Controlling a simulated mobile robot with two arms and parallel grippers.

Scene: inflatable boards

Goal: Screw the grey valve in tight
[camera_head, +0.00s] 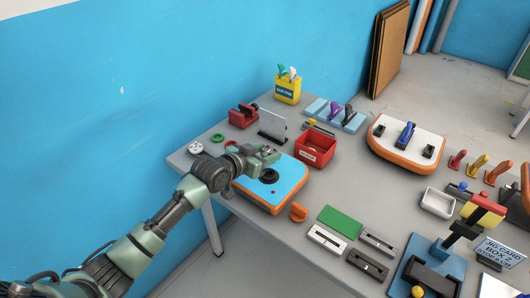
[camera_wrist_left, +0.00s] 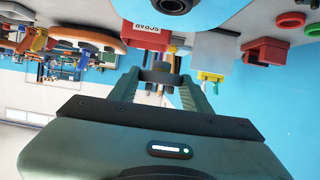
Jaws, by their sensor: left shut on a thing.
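A small inflatable board (camera_head: 284,189) with a blue top and an orange rim lies on the grey table. A dark round fitting (camera_head: 269,176) sits on its top; in the wrist view it shows at the upper edge, partly cut off. My left gripper (camera_head: 266,154) is over the far left part of the board, beside the dark fitting. In the left wrist view its two fingers are shut on a small grey piece (camera_wrist_left: 158,76), which looks like the grey valve. It appears held above the board, apart from the fitting. My right gripper is not in view.
Close to the board stand a red scrap bin (camera_head: 315,150), a clear upright panel (camera_head: 273,124), a red block (camera_head: 243,116) and an orange piece (camera_head: 298,212). A larger white-topped board (camera_head: 405,143) is farther right. Tools and trays crowd the table's right side.

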